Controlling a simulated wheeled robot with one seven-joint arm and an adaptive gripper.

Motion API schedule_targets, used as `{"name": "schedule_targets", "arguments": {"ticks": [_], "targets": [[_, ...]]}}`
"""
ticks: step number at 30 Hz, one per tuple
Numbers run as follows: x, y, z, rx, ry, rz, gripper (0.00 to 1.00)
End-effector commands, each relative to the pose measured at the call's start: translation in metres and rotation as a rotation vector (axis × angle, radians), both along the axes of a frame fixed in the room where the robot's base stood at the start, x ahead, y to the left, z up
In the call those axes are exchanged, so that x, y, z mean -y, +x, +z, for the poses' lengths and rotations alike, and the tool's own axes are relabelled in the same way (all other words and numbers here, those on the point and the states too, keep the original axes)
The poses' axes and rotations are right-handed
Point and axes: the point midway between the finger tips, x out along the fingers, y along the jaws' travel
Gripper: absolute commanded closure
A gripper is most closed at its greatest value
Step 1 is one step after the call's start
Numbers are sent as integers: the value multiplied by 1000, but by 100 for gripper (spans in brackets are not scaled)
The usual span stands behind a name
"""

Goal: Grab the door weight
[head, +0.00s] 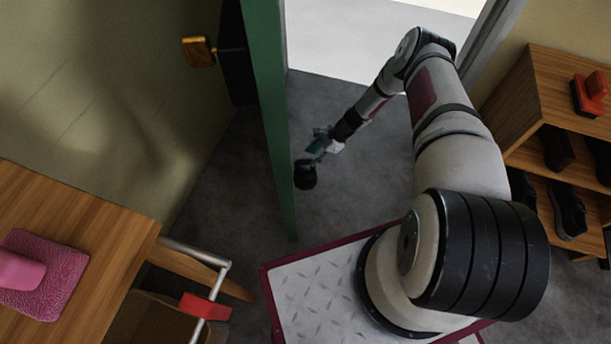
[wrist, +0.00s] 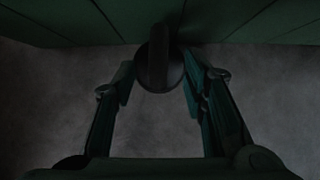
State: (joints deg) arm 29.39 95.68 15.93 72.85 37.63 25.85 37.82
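The door weight (head: 306,174) is a small black round object on the grey floor, at the foot of the green door (head: 266,110). In the wrist view the weight (wrist: 175,76) is a dark disc with an upright bar-like handle across its middle, close to the green door panel (wrist: 75,25). My gripper (head: 317,152) reaches down close to the weight in the head view. In the wrist view the two fingers of my gripper (wrist: 160,82) are apart, one on each side of the weight's near part. I cannot see either finger touching it.
A wooden table (head: 90,240) with a pink object stands at the left, with a chair (head: 205,300) beside it. A wooden shoe shelf (head: 525,110) stands at the right. An open doorway lies behind my arm. Grey floor around the weight is clear on the right.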

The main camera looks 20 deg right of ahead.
Motion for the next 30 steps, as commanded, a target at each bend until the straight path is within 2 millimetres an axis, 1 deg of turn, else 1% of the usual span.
{"name": "schedule_targets", "arguments": {"ticks": [5, 9, 13, 20, 21, 26, 30], "targets": [[-8, 1, -9, 1, 0, 1, 60], [-23, 3, -25, 0, 0, 2, 60], [-31, 5, -39, 0, 0, 2, 60], [-33, 6, -40, 1, -1, 0, 60], [-33, 6, -40, 1, -1, 0, 63], [-33, 6, -40, 1, -1, 0, 99], [-33, 6, -40, 0, -1, 1, 100]]}}
